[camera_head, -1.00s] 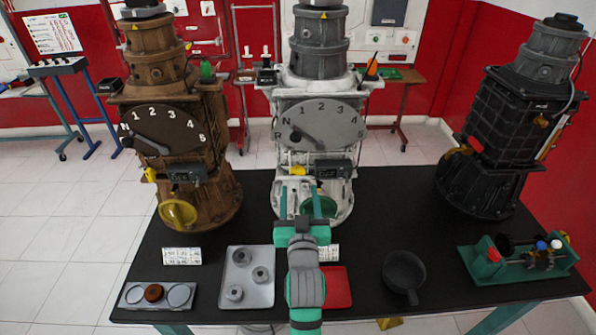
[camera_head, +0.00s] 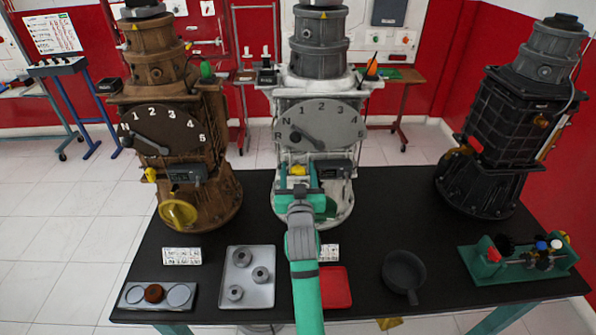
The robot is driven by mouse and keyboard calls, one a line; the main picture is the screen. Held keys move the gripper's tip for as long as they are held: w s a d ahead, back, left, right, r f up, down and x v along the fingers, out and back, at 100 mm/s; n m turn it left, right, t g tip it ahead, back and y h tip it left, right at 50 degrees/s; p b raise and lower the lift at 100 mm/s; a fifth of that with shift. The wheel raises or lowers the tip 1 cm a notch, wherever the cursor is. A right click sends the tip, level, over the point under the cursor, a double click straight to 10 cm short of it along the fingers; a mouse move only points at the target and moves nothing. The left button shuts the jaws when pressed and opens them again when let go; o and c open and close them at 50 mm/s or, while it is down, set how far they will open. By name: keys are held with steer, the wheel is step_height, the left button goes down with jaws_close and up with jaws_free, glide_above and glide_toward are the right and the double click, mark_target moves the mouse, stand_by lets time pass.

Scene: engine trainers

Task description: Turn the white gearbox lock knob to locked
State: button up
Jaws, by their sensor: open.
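The white gearbox (camera_head: 343,190) stands upright at the back middle of the table, with a grey dial (camera_head: 345,124) on its front. Its small yellow lock knob (camera_head: 298,169) is low on the front, left of a dark box. My gripper (camera_head: 298,174) is open, its two fingers to the left and right of the yellow knob. Whether the fingers touch the knob cannot be told. The gripper and arm hide part of the gearbox's lower front and the knob's lower side.
A brown gearbox (camera_head: 215,190) stands left and a black one (camera_head: 510,130) right. In front lie a grey tray with rings (camera_head: 262,294), a red tray (camera_head: 336,288), a dark pan (camera_head: 404,271) and a green fixture (camera_head: 490,266). The table is clear right of the white gearbox.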

steer(key=shift+c, duration=0.3)
steer(key=c, duration=1)
steer(key=shift+m, duration=0.4)
steer(key=m, duration=0.3)
steer(key=shift+m, duration=0.4)
steer(key=m, duration=0.4)
steer(key=shift+d+f+m, duration=0.1)
steer(key=shift+m, duration=0.2)
steer(key=m, duration=0.4)
steer(key=shift+d, duration=0.1)
steer(key=m, duration=0.4)
steer(key=shift+f+m, duration=0.15)
steer(key=shift+m, duration=0.15)
